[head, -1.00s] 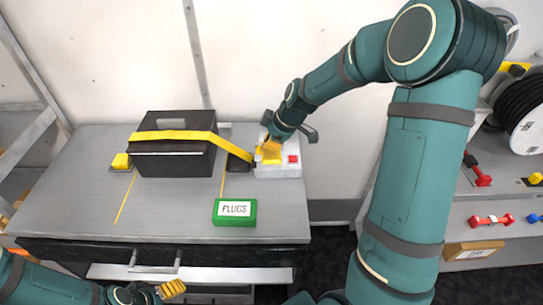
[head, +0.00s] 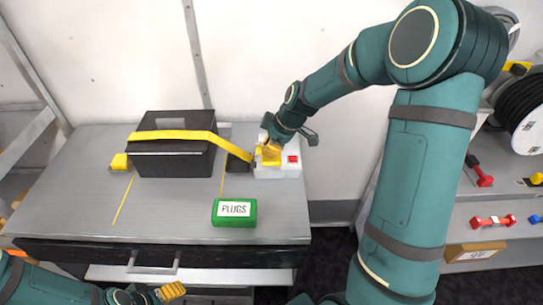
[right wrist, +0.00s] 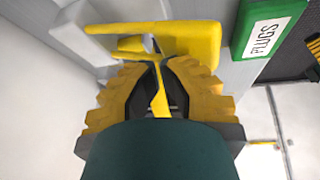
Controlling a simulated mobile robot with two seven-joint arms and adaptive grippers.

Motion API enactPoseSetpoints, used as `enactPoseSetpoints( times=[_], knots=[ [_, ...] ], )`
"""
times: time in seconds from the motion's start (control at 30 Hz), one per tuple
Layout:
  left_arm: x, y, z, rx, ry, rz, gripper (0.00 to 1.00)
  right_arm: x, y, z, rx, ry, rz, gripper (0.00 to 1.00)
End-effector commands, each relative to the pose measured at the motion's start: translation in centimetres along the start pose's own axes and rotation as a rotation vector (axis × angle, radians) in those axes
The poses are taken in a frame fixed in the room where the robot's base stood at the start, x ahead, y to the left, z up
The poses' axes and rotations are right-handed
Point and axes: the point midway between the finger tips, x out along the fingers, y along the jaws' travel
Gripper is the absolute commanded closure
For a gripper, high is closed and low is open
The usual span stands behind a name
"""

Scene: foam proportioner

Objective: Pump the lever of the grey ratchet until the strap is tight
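The ratchet (head: 266,170) is a light grey block at the right back of the bench, with yellow parts and a red square on it. Its grey body (right wrist: 85,32) and yellow parts (right wrist: 190,40) also show in the right wrist view. My right gripper (head: 270,150) is at the ratchet from above; its fingertips (right wrist: 160,64) are close together around a thin yellow lever piece (right wrist: 160,100). The yellow strap (head: 175,135) runs over a black box (head: 172,160) toward the ratchet; its tightness cannot be told. My left gripper (head: 172,291) is low at the front, finger gap unclear.
A green PLUGS box (head: 234,213) lies on the grey bench (head: 170,220) in front of the ratchet. A yellow anchor block (head: 119,161) is left of the black box. A drawer handle (head: 153,264) juts from the bench front. Shelves with a cable reel (head: 525,120) stand right.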

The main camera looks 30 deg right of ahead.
Motion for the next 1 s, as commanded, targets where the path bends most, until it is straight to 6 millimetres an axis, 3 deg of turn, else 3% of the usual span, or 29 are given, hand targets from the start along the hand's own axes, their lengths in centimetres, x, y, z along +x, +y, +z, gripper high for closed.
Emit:
enactPoseSetpoints(
  times=[1.0],
  knots=[
    [1.07, -0.40, 0.13, 0.000, 0.000, 0.000, 0.14, 0.89, -0.48, 0.48, 0.000, 0.000, 0.000, 1.00]
  ],
)
